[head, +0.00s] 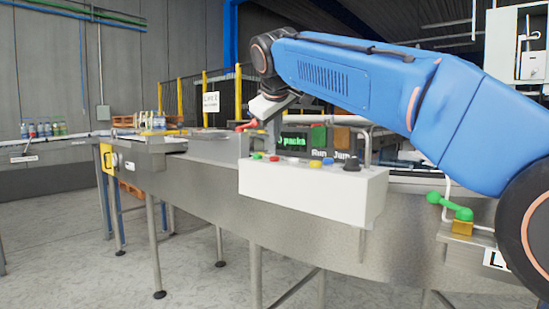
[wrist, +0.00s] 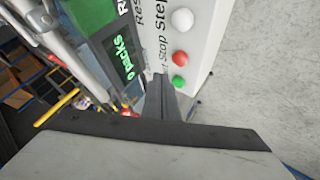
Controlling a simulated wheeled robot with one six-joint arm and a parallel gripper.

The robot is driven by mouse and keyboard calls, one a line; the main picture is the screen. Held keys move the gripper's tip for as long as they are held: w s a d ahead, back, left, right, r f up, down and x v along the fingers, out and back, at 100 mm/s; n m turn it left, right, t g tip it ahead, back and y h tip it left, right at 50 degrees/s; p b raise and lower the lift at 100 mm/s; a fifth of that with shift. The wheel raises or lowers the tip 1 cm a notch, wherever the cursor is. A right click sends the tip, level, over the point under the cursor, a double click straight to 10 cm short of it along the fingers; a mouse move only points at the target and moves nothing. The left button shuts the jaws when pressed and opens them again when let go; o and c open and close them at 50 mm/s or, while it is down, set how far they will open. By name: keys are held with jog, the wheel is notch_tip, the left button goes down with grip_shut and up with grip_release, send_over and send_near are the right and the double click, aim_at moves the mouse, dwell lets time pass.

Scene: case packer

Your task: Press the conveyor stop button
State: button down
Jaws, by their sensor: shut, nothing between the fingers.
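The stop button is the red button (wrist: 180,58) on the white control box (head: 310,190); it also shows in the head view (head: 273,158). In the wrist view, the word "Stop" is printed beside it. A green button (wrist: 179,83) and a white button (wrist: 182,19) sit on either side of it. My gripper (wrist: 160,80) is shut and empty, its fingertips beside the row of buttons, left of the red and green ones in the wrist view. In the head view, my gripper (head: 271,122) hangs above the box's left end. I see no clear contact with any button.
A display reading "0 packs" (wrist: 122,60) stands behind the buttons. The box also carries a yellow button (head: 315,164), a blue button (head: 328,161) and a black knob (head: 351,164). A red-ended handle (head: 246,126) is near my gripper. A green lever (head: 450,206) is at right.

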aim_at(275, 158)
jog(key=shift+r, duration=1.6)
